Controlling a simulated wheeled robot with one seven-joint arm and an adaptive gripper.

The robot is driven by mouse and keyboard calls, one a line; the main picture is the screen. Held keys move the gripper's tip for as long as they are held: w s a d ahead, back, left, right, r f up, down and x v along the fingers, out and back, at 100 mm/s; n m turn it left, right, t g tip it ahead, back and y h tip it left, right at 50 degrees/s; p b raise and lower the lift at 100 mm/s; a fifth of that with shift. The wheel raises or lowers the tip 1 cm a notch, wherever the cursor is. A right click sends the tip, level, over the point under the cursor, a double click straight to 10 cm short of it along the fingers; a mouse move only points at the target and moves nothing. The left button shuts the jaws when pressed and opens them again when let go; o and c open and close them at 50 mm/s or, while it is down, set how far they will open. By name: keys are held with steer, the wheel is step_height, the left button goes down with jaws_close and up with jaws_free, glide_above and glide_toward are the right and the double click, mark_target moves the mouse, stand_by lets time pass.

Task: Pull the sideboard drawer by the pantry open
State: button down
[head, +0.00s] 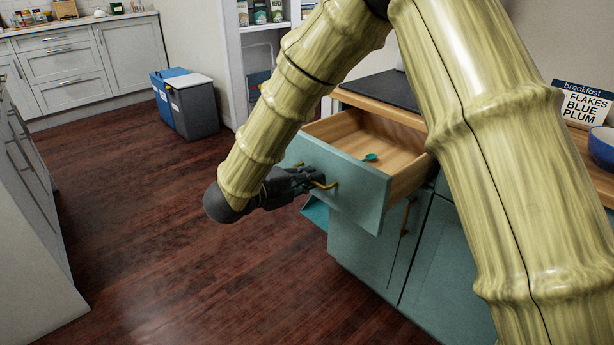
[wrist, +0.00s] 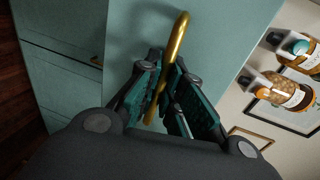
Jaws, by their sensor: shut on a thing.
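The teal sideboard drawer (head: 345,190) stands well out from the sideboard (head: 365,258) in the head view, its wooden inside showing. A small teal spoon-like item (head: 370,157) lies in it. My gripper (head: 310,180) is at the drawer front, shut on the brass handle (head: 328,185). In the wrist view the brass handle (wrist: 179,45) runs between the two fingers of my gripper (wrist: 172,85), against the teal drawer front (wrist: 225,25). My arm hides part of the sideboard.
A pantry shelf unit (head: 232,60) stands behind the sideboard. Blue and grey bins (head: 190,105) stand at the back. A grey counter is at left; the wooden floor (head: 170,250) between is clear.

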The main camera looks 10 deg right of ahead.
steer(key=c, duration=1.5)
jaws_free()
steer(key=shift+c, duration=0.2)
steer(key=shift+a, duration=0.1)
steer(key=v, duration=1.1)
steer(key=shift+s+a, duration=0.3)
